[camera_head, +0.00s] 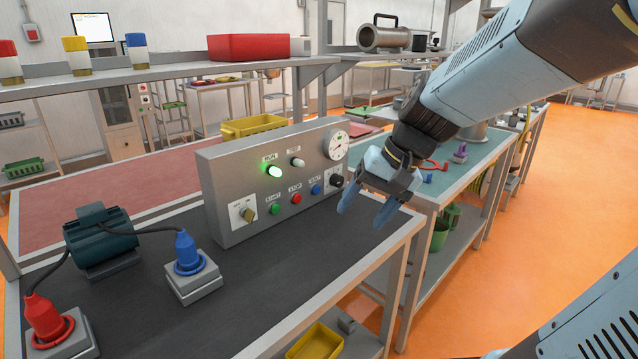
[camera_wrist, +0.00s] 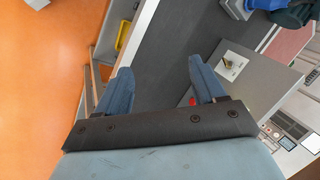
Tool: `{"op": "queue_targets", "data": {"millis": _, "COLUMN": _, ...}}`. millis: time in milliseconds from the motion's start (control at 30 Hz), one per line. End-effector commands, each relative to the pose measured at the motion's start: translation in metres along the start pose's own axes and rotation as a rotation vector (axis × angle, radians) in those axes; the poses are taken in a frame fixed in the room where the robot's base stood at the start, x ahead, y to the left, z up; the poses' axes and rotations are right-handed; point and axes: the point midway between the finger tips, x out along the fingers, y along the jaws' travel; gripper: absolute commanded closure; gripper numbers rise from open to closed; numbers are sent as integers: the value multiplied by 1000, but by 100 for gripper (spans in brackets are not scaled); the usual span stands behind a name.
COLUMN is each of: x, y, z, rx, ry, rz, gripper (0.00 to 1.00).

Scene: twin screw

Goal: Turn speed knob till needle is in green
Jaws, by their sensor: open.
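The speed knob appears to be the black knob (camera_head: 337,180) at the lower right of the grey control panel (camera_head: 222,185), below the round white gauge (camera_head: 336,146). The gauge is too small to read where its needle points. My gripper (camera_head: 364,211) is open and empty, in front of and to the right of the knob, apart from it. In the wrist view my two blue fingers (camera_wrist: 158,90) are spread over the dark mat and bench edge, with the panel (camera_wrist: 262,85) at the right. The knob is not clearly seen there.
A green lamp (camera_head: 274,171) labelled RUN is lit. A yellow selector switch (camera_head: 248,214) and green, red and blue buttons share the panel. A motor (camera_head: 101,240) and blue (camera_head: 188,251) and red (camera_head: 48,318) plugs stand left. The dark mat (camera_head: 290,270) before the panel is clear.

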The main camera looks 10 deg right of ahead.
Motion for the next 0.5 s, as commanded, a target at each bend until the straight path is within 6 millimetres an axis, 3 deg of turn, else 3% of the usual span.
{"op": "queue_targets", "data": {"millis": 300, "x": 42, "y": -18, "z": -60, "rx": 252, "ry": -137, "rz": -306, "gripper": 31}}
{"op": "queue_targets", "data": {"millis": 500, "x": 64, "y": -19, "z": -108, "rx": 419, "ry": -169, "rz": -512, "gripper": 31}}
